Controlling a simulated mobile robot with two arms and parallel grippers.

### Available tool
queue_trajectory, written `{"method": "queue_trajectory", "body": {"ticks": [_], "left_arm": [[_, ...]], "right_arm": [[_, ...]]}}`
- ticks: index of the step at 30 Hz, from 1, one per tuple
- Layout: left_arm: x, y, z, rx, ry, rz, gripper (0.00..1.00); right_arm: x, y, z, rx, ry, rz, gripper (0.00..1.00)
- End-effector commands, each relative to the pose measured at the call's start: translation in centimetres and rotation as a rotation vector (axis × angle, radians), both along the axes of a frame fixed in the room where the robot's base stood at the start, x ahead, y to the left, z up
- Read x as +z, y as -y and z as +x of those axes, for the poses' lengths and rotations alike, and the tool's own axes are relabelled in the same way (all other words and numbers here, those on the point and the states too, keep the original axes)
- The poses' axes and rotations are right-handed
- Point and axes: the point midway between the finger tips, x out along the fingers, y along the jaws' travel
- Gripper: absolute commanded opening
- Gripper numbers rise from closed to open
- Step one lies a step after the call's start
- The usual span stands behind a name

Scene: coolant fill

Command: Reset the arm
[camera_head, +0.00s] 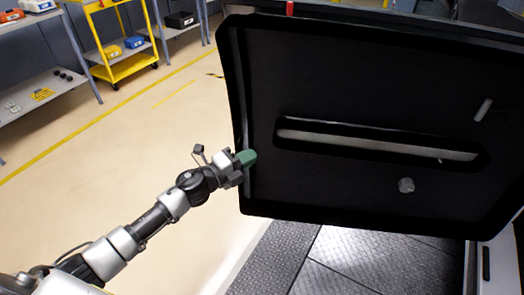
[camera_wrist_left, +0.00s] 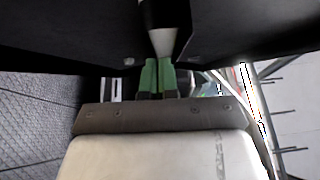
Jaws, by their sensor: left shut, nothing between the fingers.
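My left arm reaches in from the lower left in the head view. Its gripper (camera_head: 247,158) has green fingertips and is at the left edge of a large black panel (camera_head: 340,90). In the left wrist view the two green fingers (camera_wrist_left: 157,77) are side by side and shut with nothing between them. The dark panel (camera_wrist_left: 70,35) fills the top of that view, close over the fingertips. I cannot tell whether the fingertips touch it. My right gripper is not in view.
A yellow cart (camera_head: 128,68) and grey shelves (camera_head: 45,82) with small bins stand at the upper left. The beige floor (camera_head: 130,130) between them and my arm is clear. A dark textured metal floor (camera_head: 350,262) lies below the panel.

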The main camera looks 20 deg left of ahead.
Motion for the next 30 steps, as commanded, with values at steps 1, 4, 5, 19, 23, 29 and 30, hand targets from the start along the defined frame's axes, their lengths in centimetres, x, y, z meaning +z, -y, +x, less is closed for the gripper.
{"method": "queue_trajectory", "body": {"ticks": [1, 4, 5, 19, 23, 29, 30], "left_arm": [[-0.2, -0.5, -0.9, -0.001, -0.002, 0.002, 0.00], [-0.2, -1.4, -1.9, -0.001, -0.002, 0.001, 0.00], [-0.2, -1.5, -2.2, -0.001, -0.002, 0.001, 0.00], [-4.5, -4.1, -2.7, 0.119, -0.161, -0.106, 0.00], [-12.5, -6.9, -4.6, 0.321, -0.418, -0.267, 0.00], [-25.2, -9.3, -12.9, 0.652, -0.813, -0.481, 0.00], [-27.4, -9.3, -15.2, 0.714, -0.886, -0.516, 0.00]], "right_arm": [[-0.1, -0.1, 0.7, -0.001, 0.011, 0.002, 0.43], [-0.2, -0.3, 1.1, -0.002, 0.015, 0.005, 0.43], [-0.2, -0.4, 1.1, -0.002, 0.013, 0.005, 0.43], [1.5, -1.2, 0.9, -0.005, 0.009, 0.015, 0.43], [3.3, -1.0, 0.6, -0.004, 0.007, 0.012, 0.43], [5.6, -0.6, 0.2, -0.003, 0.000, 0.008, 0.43], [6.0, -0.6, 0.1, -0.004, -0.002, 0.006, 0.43]]}}
